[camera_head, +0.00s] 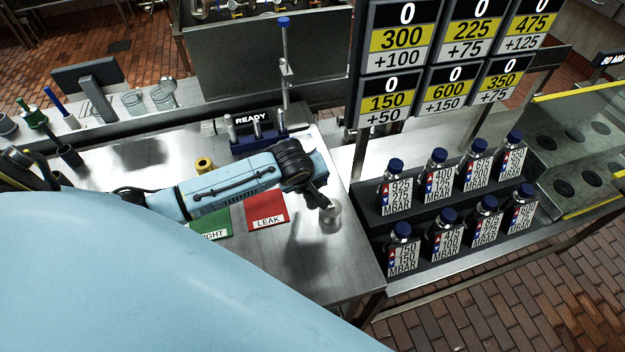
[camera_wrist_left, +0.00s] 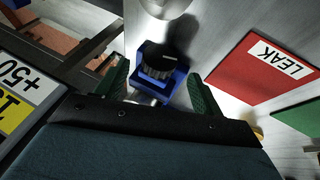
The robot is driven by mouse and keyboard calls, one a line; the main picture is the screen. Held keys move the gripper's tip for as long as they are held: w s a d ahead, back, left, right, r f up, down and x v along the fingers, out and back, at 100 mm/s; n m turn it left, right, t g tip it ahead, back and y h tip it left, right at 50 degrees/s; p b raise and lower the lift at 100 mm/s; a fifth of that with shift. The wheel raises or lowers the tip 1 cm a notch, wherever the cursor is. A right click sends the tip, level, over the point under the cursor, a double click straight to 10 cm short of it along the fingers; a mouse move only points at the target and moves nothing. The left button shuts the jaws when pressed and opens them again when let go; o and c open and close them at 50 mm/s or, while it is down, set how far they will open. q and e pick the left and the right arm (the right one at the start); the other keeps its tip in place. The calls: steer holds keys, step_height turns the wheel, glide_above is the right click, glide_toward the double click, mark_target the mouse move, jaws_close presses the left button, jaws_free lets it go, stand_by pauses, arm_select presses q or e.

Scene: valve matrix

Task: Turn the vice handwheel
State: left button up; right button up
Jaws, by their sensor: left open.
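My left gripper (camera_head: 325,203) hangs over the right part of the steel bench, pointing down. In the left wrist view its two green fingers (camera_wrist_left: 161,92) are open. Between and just beyond them is a blue block (camera_wrist_left: 145,50), apparently the vice, with a dark ribbed part (camera_wrist_left: 158,68) that may be its handwheel. I cannot tell whether the fingers touch it. A silver rounded piece (camera_head: 331,217) shows by the gripper in the head view, and a similar one (camera_wrist_left: 164,7) is at the top of the wrist view. My arm hides most of the vice in the head view. My right gripper is not in view.
A red LEAK mat (camera_head: 267,211) and a green mat (camera_head: 214,227) lie left of the gripper. Several blue-capped bottles (camera_head: 396,187) stand in a rack to the right, below number signs (camera_head: 387,97). A READY block (camera_head: 258,136) and a yellow spool (camera_head: 204,165) stand behind the arm.

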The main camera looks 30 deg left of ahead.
arm_select(q)
steer(key=shift+x, duration=1.2)
steer(key=shift+w+f, duration=0.3)
steer(key=shift+f, duration=0.2)
steer(key=shift+w+a+f, duration=0.1)
steer(key=shift+f, duration=0.05)
steer(key=c, duration=1)
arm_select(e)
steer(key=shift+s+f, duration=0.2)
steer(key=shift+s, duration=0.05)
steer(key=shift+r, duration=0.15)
